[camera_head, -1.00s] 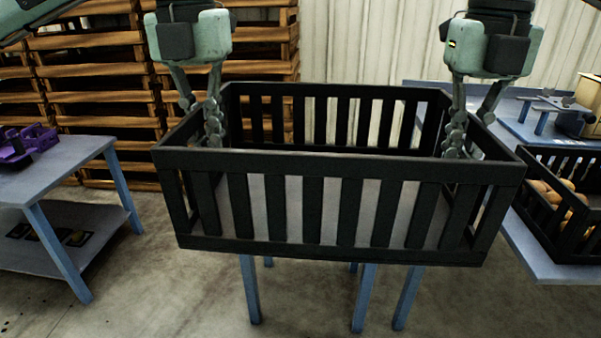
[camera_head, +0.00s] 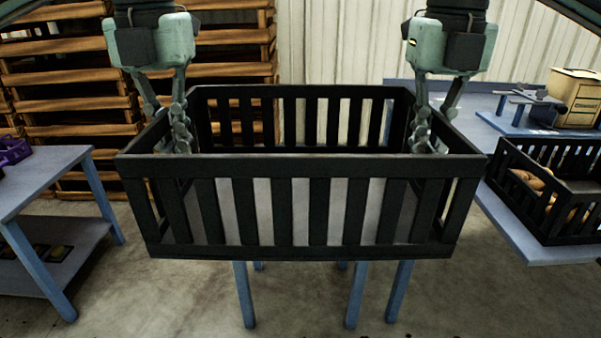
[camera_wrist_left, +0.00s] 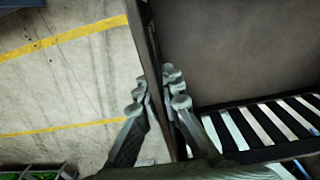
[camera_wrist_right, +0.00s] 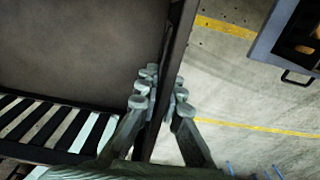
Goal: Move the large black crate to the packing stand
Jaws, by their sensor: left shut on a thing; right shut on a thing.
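The large black crate (camera_head: 300,166) is slatted and looks empty, held level in the middle of the head view. My left gripper (camera_head: 180,135) is shut on its left end wall, one finger on each side; the left wrist view shows this wall between the fingers (camera_wrist_left: 158,98). My right gripper (camera_head: 424,135) is shut on the right end wall the same way, also seen in the right wrist view (camera_wrist_right: 158,95). Blue legs (camera_head: 244,295) show below the crate; what they carry is mostly hidden by it. I cannot tell which table is the packing stand.
A blue-topped table (camera_head: 40,178) with a purple object (camera_head: 12,150) stands at left. At right, a blue table (camera_head: 530,243) bears a smaller black crate (camera_head: 545,190) of potatoes and a tan box (camera_head: 574,97). Wooden pallets (camera_head: 70,85) are stacked behind. Bare floor lies in front.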

